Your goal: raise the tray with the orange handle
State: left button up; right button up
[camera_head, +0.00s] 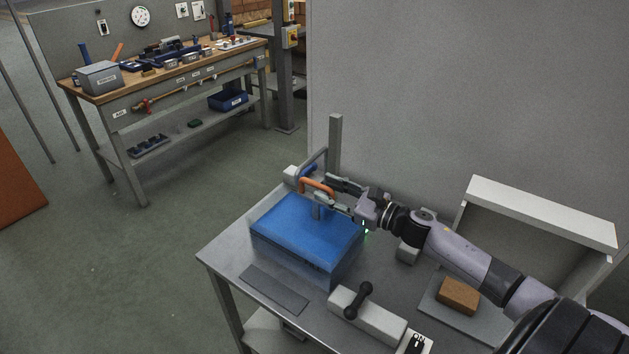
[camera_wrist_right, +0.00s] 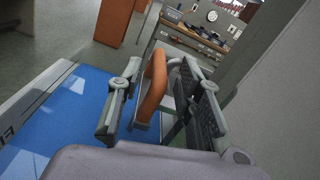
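The orange handle (camera_head: 318,187) is a curved bar above the back edge of a blue box-like block (camera_head: 305,228) on the grey table. What joins the handle to the block is partly hidden, and I cannot make out a separate tray. My right gripper (camera_head: 327,189) reaches in from the right at the handle. In the right wrist view the orange handle (camera_wrist_right: 154,85) stands between the two open fingers of my right gripper (camera_wrist_right: 160,95), with a gap to the right finger. The blue surface (camera_wrist_right: 50,130) lies at the left there. My left gripper is not in view.
A grey upright post (camera_head: 336,145) stands behind the handle, close to my right gripper. The grey table (camera_head: 232,250) also carries a lever box (camera_head: 368,315) and a brown brick (camera_head: 458,294) on a plate. A workbench (camera_head: 165,85) stands far left.

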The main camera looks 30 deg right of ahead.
aim_at(307, 180)
jog(key=shift+p+x, duration=0.45)
jog(key=shift+x, duration=1.9)
jog(key=shift+c, duration=0.3)
grip_shut()
